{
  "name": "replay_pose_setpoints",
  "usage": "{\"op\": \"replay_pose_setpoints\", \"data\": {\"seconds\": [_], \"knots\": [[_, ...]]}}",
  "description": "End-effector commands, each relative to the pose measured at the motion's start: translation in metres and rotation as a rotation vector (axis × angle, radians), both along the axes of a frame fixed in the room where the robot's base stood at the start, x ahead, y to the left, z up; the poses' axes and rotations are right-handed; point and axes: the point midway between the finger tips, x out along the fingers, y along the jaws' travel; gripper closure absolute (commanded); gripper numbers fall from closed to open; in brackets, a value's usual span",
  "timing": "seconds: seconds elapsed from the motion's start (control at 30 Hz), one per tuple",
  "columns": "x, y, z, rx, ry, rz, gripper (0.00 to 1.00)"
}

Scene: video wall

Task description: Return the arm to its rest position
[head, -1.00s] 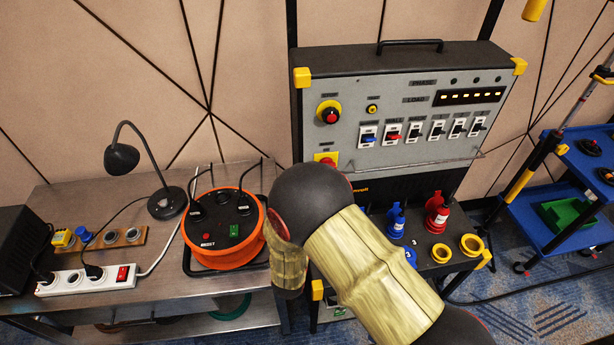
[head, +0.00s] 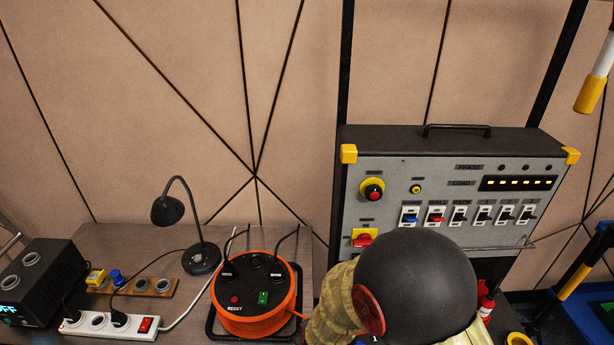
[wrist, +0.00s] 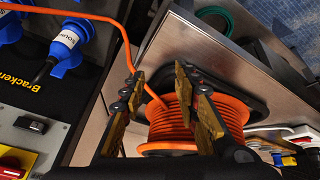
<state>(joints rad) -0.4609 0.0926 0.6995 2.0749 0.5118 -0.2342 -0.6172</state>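My arm (head: 420,290), with a black rounded joint and a yellowish cover, rises in front of the power distribution box (head: 445,205) in the head view and hides its lower part. My gripper is out of sight there. In the wrist view my gripper (wrist: 157,82) is open, its two fingers apart with nothing held. Behind the fingers is the orange cable reel (wrist: 172,122), and its orange cable passes behind the fingers. I cannot tell the distance between fingers and reel.
The reel (head: 262,322) stands on the metal bench (head: 110,240), left of my arm. A desk lamp (head: 200,258), white power strip (head: 100,326) and black device (head: 40,282) are further left. A blue cart (head: 590,315) stands at the right. Blue plugs (wrist: 65,45) hang near the gripper.

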Motion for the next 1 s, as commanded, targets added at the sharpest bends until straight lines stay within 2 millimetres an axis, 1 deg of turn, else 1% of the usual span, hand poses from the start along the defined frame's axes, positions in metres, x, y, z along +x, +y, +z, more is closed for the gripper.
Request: {"op": "replay_pose_setpoints", "data": {"seconds": [0.03, 0.07, 0.13, 0.17, 0.2, 0.27, 0.3, 0.37, 0.4, 0.43, 0.5, 0.6, 0.67, 0.7, 0.8, 0.9, 1.0], "knots": [[-0.01, 0.002, 0.019, 0.043, 0.054, -0.024, 0.69], [-0.018, 0.002, 0.028, 0.063, 0.091, -0.039, 0.69], [-0.037, -0.001, 0.053, 0.101, 0.174, -0.076, 0.69], [-0.046, -0.005, 0.065, 0.113, 0.208, -0.094, 0.69], [-0.057, -0.01, 0.082, 0.124, 0.25, -0.117, 0.69], [-0.076, -0.022, 0.108, 0.133, 0.305, -0.157, 0.69], [-0.088, -0.032, 0.127, 0.134, 0.335, -0.183, 0.69], [-0.106, -0.05, 0.154, 0.128, 0.37, -0.225, 0.69], [-0.118, -0.062, 0.172, 0.123, 0.384, -0.253, 0.69], [-0.126, -0.071, 0.184, 0.117, 0.391, -0.274, 0.69], [-0.144, -0.093, 0.213, 0.103, 0.392, -0.317, 0.69], [-0.166, -0.123, 0.25, 0.088, 0.357, -0.369, 0.69], [-0.175, -0.139, 0.271, 0.084, 0.313, -0.389, 0.69], [-0.178, -0.148, 0.285, 0.087, 0.273, -0.402, 0.69], [-0.179, -0.165, 0.317, 0.111, 0.159, -0.435, 0.69], [-0.18, -0.176, 0.343, 0.139, 0.073, -0.468, 0.69], [-0.181, -0.183, 0.358, 0.154, 0.024, -0.493, 0.69]]}}
